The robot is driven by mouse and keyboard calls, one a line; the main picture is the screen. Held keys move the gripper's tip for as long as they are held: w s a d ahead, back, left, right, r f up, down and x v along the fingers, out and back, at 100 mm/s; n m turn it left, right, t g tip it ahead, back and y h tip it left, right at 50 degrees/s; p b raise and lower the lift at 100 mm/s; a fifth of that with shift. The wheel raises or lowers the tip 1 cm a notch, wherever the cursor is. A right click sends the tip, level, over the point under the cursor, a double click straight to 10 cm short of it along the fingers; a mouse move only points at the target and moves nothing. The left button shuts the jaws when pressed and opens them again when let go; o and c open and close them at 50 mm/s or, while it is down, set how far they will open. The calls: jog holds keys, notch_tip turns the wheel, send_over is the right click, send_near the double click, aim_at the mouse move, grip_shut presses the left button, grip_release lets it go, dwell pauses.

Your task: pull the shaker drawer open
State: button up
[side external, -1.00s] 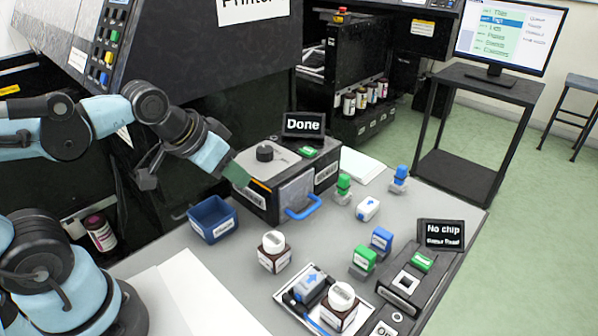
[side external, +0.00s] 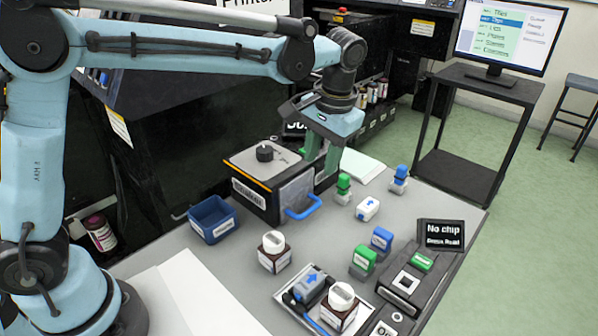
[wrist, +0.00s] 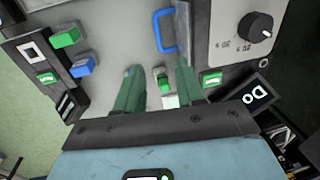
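The shaker (side external: 258,180) is a dark box with a light top and a round black knob. Its grey drawer front (side external: 293,190) carries a blue loop handle (side external: 304,209) and looks shut. In the wrist view, the blue handle (wrist: 163,32) lies beyond the fingertips, beside the shaker's light top (wrist: 232,32). My gripper (side external: 322,172) points down at the right rear of the shaker, behind the handle and apart from it. Its green fingers are spread with a gap, also clear in the wrist view (wrist: 157,72). No object is held.
Green stamps (side external: 343,188) and a blue-topped one (side external: 399,178) stand to the right. A blue bin (side external: 212,219) is left of the shaker. The sign (side external: 294,130) behind is partly hidden by my gripper.

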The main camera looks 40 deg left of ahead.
aim_at(312, 207)
jog(key=f, duration=0.4)
jog(key=a+f, duration=0.1)
jog(key=f, duration=0.7)
jog(key=shift+w+a+f, duration=0.1)
jog(key=shift+w+a, duration=0.05)
jog(key=shift+a, duration=0.25)
grip_shut()
